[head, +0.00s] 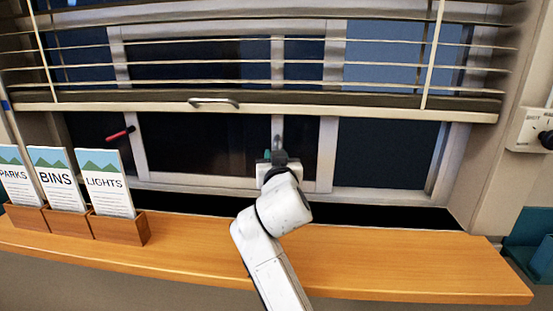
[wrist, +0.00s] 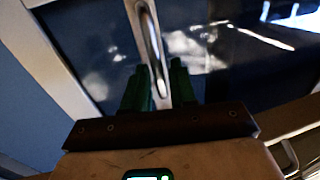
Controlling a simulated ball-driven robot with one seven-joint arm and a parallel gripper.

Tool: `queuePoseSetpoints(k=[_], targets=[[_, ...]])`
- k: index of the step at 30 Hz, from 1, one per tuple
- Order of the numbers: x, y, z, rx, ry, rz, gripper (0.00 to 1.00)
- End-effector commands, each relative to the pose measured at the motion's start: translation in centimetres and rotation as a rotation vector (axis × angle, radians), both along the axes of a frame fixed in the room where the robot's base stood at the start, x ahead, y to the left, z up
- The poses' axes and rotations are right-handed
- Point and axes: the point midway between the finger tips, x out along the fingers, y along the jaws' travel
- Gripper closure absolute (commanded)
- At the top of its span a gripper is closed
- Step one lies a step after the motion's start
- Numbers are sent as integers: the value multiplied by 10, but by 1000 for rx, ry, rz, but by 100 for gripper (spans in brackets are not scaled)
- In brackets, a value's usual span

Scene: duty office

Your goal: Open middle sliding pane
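The window (head: 210,150) has a middle sliding pane with a pale frame and dark glass, partly covered above by a slatted blind. Its upright metal handle (wrist: 153,45) is on a pale stile in the wrist view; in the head view the handle (head: 278,132) shows just above my gripper (head: 277,158). In the wrist view, the green fingers of my gripper (wrist: 158,82) are apart, one on each side of the handle's lower end. They look open, with a gap around the handle; contact cannot be told. My arm hides the lower part of the stile in the head view.
The blind's bottom rail (head: 330,110), with a small handle (head: 213,101), hangs above my gripper. A wooden counter (head: 400,262) runs below the window. Leaflet holders (head: 118,228) stand at its left. A red handle (head: 120,133) is by the left frame. A switch box (head: 530,130) is at right.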

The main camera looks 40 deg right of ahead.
Motion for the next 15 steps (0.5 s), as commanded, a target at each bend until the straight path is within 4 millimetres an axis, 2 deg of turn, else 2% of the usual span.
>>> queuePoseSetpoints(k=[1,3,11,15], targets=[[0,0,0,0,0,-1,68],[0,-1,0,0,0,-1,62],[-2,0,0,0,0,-2,62],[-10,8,-1,-1,-1,0,62]])
